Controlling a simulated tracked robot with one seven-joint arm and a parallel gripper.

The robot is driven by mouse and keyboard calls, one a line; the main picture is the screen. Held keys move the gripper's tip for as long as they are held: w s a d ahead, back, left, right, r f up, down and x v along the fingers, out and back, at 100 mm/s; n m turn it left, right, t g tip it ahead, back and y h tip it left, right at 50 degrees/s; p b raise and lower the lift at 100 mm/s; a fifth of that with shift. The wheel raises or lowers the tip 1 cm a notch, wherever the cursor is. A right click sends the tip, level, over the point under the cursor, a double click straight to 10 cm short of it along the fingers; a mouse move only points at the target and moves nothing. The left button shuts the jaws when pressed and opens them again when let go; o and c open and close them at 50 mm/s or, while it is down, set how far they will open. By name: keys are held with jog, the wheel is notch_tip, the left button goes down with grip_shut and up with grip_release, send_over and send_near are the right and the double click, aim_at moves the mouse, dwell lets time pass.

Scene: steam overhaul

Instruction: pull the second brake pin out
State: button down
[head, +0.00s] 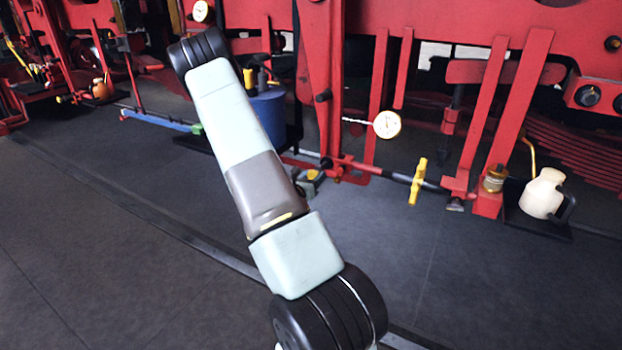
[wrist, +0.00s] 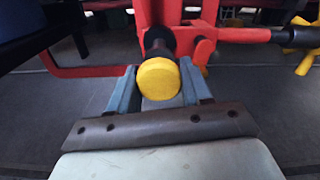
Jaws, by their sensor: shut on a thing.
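The brake pin (wrist: 159,78) has a round yellow head and a dark collar behind it, and sits at the red bracket (wrist: 200,48) in the wrist view. My gripper (wrist: 158,68) is shut on it, with one grey finger on each side of the yellow head. The far part of the pin is hidden behind its head, so I cannot tell how deep it sits.
A red rod runs right from the bracket to a yellow star-shaped handle (head: 418,182). A dial gauge (head: 387,124) is above it. A blue drum (head: 268,115) stands left of the bracket. A white jug (head: 543,194) is at far right. The front floor is clear.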

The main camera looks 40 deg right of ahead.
jog(key=c, duration=0.8)
grip_release()
jog(key=shift+s+a+f, duration=0.1)
jog(key=shift+s, duration=0.2)
jog(key=shift+o, duration=1.4)
jog(key=shift+w, duration=0.2)
jog(key=shift+a, duration=0.1)
jog(key=v, duration=1.3)
jog(key=shift+a, duration=0.3)
jog(key=shift+s, duration=0.1)
